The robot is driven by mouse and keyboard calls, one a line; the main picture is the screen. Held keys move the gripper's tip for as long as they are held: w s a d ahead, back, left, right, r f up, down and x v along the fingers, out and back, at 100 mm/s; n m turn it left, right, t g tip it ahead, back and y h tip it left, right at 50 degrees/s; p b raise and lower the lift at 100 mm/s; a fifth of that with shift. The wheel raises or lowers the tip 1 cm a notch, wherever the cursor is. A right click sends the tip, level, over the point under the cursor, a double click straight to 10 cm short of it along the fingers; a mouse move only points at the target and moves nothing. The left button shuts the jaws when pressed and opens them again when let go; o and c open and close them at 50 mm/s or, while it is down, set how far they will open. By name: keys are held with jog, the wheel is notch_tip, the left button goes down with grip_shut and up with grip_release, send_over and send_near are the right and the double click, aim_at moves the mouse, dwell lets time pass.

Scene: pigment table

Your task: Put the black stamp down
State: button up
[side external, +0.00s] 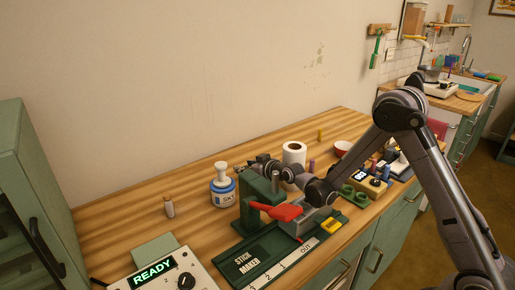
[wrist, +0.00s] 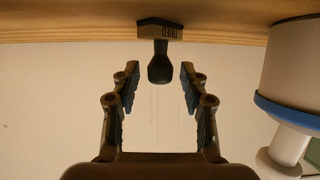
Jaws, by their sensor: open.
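The black stamp (wrist: 160,60) shows in the wrist view, where the picture is upside down. Its wide base is against the wooden table top and its handle points away from the table. My gripper (wrist: 160,78) is open, with one finger on each side of the handle's line and gaps on both sides. The handle's end reaches about level with the fingertips. In the side view my gripper (side external: 262,162) is low behind the green press, near the blue-and-white jar; I cannot make out the stamp there.
The blue-and-white jar (side external: 223,188) stands close to my gripper and also shows in the wrist view (wrist: 292,75). The green press with a red handle (side external: 280,211) is in front. A white roll (side external: 294,153) stands behind. The table's left back (side external: 125,210) is mostly clear.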

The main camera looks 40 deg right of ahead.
jog(key=v, duration=0.7)
jog(key=shift+s+r, duration=0.1)
jog(key=shift+s, duration=0.1)
jog(key=shift+r, duration=0.1)
jog(key=shift+r, duration=0.35)
jog(key=s+r+g, duration=0.1)
jog(key=s+r, duration=0.1)
jog(key=s, duration=0.4)
jog(key=s+a+r+g, duration=0.1)
jog(key=s+r, duration=0.2)
jog(key=s, duration=0.3)
jog(key=s+a+r+g, duration=0.1)
jog(key=s+r+g, duration=0.1)
jog(key=s, duration=0.4)
jog(key=shift+r, duration=0.55)
jog(key=s+g, duration=0.1)
jog(key=s, duration=0.2)
jog(key=s+f, duration=0.1)
jog(key=s, duration=0.3)
jog(key=s+f+g, duration=0.1)
jog(key=s, duration=0.3)
jog(key=shift+s+f+g, duration=0.1)
jog(key=shift+f+g, duration=0.05)
jog(key=shift+g, duration=0.15)
